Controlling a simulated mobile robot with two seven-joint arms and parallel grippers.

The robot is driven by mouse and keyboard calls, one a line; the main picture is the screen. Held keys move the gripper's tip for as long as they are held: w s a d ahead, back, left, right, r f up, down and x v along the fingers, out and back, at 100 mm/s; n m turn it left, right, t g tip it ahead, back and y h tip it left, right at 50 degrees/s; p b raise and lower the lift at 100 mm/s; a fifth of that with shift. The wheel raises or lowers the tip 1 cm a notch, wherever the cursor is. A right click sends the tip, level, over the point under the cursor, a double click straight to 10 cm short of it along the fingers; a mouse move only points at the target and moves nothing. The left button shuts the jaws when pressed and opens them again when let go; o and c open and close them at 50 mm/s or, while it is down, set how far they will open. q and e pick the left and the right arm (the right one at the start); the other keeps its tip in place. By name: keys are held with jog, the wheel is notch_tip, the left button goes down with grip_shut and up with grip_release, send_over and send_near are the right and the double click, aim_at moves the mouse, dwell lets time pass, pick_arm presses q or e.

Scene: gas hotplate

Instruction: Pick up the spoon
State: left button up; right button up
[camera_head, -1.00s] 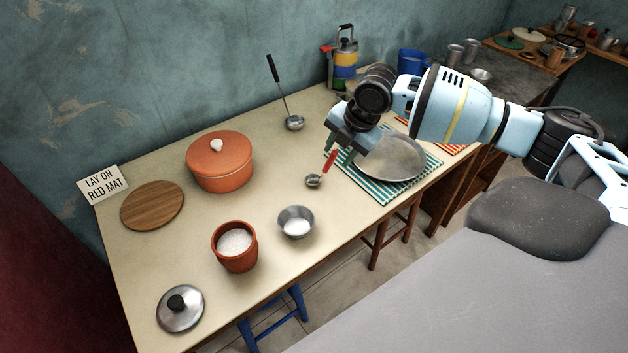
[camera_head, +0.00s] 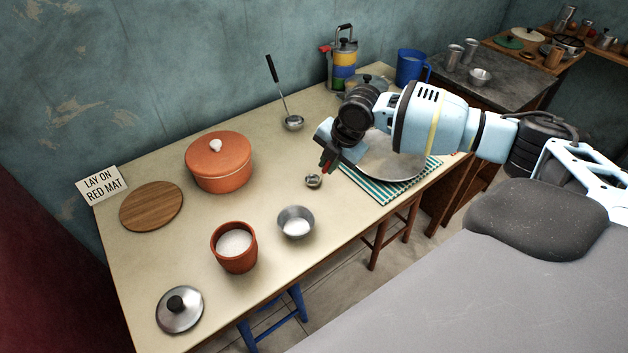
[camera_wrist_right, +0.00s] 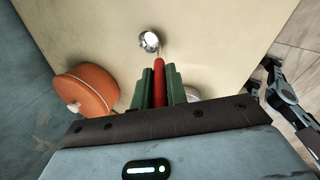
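My right gripper (camera_head: 327,161) is over the handle, pointing down. Its two green fingers (camera_wrist_right: 159,90) flank the handle closely, with no clear gap, and appear shut on it. The gripper hides most of the handle in the head view.
A metal plate (camera_head: 385,165) on a teal-striped mat (camera_head: 388,193) lies under my right wrist. A metal bowl (camera_head: 296,223), a salt-filled clay cup (camera_head: 232,259) and an orange pot (camera_head: 218,168) stand to the left. A black-handled ladle (camera_head: 280,90) is behind. Bare tabletop lies between.

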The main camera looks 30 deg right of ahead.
grip_shut()
jog(key=shift+r, duration=0.75)
jog(key=shift+w+v, duration=0.2)
jog(key=shift+v, duration=0.9)
jog(key=s+d+r, duration=0.1)
jog(key=s+d, duration=0.2)
jog(key=s, duration=1.2)
jog(key=s+a+r+m+g+h, duration=0.1)
jog(key=a+m+g+h, duration=0.1)
jog(key=a+m, duration=0.6)
jog(key=s+a+r+m+g+h, duration=0.1)
jog(key=s+a+r+m+h, duration=0.1)
jog(key=a+m, duration=0.7)
jog(key=shift+r+m+g+h, duration=0.35)
jog(key=shift+m+h, duration=0.35)
jog(key=shift+m, duration=2)
jog(key=shift+s, duration=0.15)
